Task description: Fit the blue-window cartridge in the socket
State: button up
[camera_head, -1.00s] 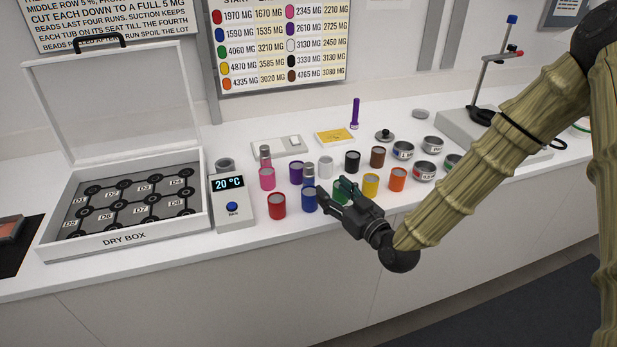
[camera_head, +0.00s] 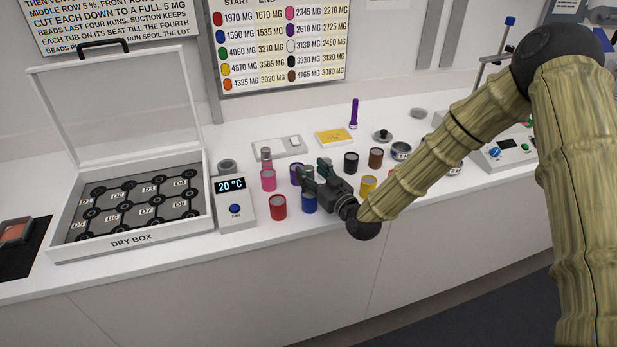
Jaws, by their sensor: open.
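A silver cylinder (camera_head: 308,171), which may be the blue-window cartridge, stands among the jars and is mostly hidden by my gripper (camera_head: 312,172). My gripper is open, with its fingers at or around this cylinder; I cannot tell whether they touch it. No blue window can be made out on either.
The open dry box (camera_head: 130,240) is left of the fan unit.

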jog(key=shift+w+a, duration=0.25)
jog(key=shift+w, duration=0.05)
jog(key=c, duration=1.1)
jog(key=shift+c, duration=0.3)
